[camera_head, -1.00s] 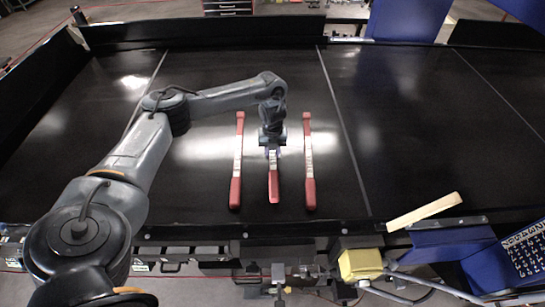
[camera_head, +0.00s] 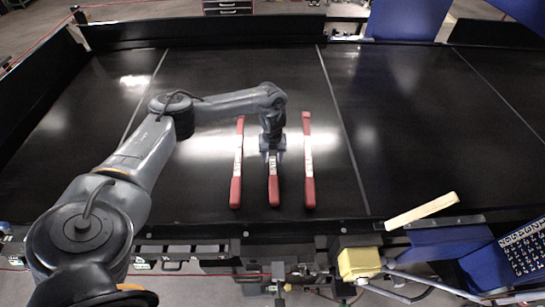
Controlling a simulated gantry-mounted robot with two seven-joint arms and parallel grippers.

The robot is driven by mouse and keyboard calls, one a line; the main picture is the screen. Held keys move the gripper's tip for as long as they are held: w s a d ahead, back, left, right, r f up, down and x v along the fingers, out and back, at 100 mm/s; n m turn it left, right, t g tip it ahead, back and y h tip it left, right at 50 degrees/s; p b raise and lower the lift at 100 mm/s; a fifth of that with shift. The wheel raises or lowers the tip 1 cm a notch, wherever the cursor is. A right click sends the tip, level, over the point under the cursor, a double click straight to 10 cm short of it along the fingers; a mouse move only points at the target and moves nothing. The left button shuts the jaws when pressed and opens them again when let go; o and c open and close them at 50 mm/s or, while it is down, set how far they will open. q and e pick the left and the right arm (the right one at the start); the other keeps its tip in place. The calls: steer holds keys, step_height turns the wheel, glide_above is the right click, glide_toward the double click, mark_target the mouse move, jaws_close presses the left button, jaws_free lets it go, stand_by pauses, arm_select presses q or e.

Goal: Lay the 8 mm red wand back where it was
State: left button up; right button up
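Three red-and-white wands lie side by side over the black conveyor belt: a left wand (camera_head: 238,160), a middle wand (camera_head: 274,190) and a right wand (camera_head: 309,160). Any size markings are too small to read. My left gripper (camera_head: 272,151) points down at the middle wand and appears shut on it, around its pale middle section. The gripper and wrist hide the wand's far part, and its red near end points toward me. I cannot tell whether this wand touches the belt. My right gripper is not in view.
The black belt (camera_head: 420,120) is clear to the right of the wands. A pale wooden bar (camera_head: 422,210) lies at the near right edge. A yellow box (camera_head: 359,263) and a blue keypad panel (camera_head: 522,250) stand in front. Dark walls border the far and left sides.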

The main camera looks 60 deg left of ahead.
arm_select(q)
steer(key=shift+r, duration=0.5)
step_height(320, 180, up, 4)
steer(key=shift+r+b, duration=0.2)
steer(key=shift+b, duration=0.4)
step_height(320, 180, up, 2)
steer(key=shift+r+p, duration=0.15)
steer(key=shift+p, duration=0.65)
step_height(320, 180, up, 4)
steer(key=shift+r, duration=0.25)
